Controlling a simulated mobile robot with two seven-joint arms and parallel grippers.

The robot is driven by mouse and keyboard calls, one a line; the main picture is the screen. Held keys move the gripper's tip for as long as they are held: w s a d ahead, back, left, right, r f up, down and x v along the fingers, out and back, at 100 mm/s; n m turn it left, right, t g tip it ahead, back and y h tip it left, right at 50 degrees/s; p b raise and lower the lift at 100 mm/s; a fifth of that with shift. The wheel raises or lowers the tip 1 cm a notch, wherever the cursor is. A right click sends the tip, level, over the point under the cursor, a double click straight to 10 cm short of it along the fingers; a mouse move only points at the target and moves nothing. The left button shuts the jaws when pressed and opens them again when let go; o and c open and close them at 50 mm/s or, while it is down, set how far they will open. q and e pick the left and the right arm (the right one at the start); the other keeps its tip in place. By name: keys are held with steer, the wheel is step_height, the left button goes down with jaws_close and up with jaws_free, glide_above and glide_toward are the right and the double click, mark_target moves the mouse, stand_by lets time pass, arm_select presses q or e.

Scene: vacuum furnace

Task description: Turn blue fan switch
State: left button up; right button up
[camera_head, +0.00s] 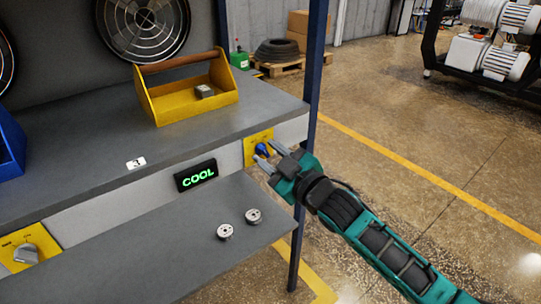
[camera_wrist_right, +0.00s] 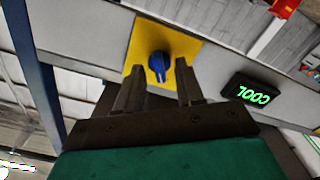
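The blue fan switch (camera_head: 262,149) is a small blue knob on a yellow plate (camera_head: 250,155) at the right end of the bench front. In the right wrist view the blue switch (camera_wrist_right: 158,66) sits on its yellow plate (camera_wrist_right: 178,44), between and beyond the fingertips. My right gripper (camera_head: 264,160) is open in front of the switch, its two fingers apart with nothing held. It also shows in the right wrist view (camera_wrist_right: 160,75). Whether a finger touches the switch is hard to tell. My left gripper is out of view.
A black display (camera_head: 196,175) reading COOL is left of the switch. A lower shelf (camera_head: 150,255) juts out below, with two metal discs (camera_head: 239,223). A yellow tote (camera_head: 190,100) stands on the bench (camera_head: 85,150). A blue post (camera_head: 314,70) rises at the bench's right end.

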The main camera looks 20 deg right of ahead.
steer(key=shift+s+d, duration=0.25)
steer(key=shift+s, duration=0.3)
steer(key=p+v, duration=0.1)
steer(key=v, duration=1)
steer(key=shift+s, duration=0.35)
steer(key=shift+d, duration=0.1)
